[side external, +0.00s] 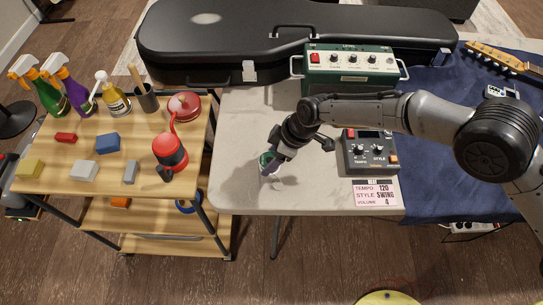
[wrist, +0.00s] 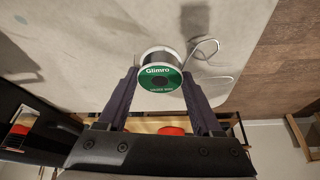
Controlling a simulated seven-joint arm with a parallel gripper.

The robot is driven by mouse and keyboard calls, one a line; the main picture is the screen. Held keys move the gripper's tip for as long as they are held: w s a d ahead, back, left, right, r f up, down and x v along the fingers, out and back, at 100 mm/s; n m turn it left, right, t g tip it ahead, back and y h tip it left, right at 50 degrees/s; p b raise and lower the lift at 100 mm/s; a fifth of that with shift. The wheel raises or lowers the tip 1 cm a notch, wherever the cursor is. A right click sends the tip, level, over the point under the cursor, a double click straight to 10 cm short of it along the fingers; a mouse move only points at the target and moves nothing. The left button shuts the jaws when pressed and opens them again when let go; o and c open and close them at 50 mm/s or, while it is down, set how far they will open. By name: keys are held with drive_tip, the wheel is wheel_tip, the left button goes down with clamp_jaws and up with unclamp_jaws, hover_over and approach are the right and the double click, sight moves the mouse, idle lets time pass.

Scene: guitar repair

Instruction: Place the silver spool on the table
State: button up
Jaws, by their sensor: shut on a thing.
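The silver spool (wrist: 160,58) has a green label reading "Glimro" and a loose end of wire curling out on its right in the wrist view. My gripper (wrist: 160,84) is shut on it, with one dark finger on each side. In the side external view my gripper (side external: 268,165) points down over the left part of the pale table (side external: 235,135). A shadow falls on the table below. I cannot tell whether the spool touches the table.
A wooden cart (side external: 60,140) with bottles, blocks and a red-and-black container (side external: 170,152) stands left of the table. A grey tempo box (side external: 370,152), a green amplifier (side external: 350,68) and a black guitar case (side external: 200,45) stand right and behind. The table around my gripper is clear.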

drive_tip(key=shift+f, duration=0.15)
drive_tip(key=o, duration=1.4)
drive_tip(key=shift+o, duration=0.2)
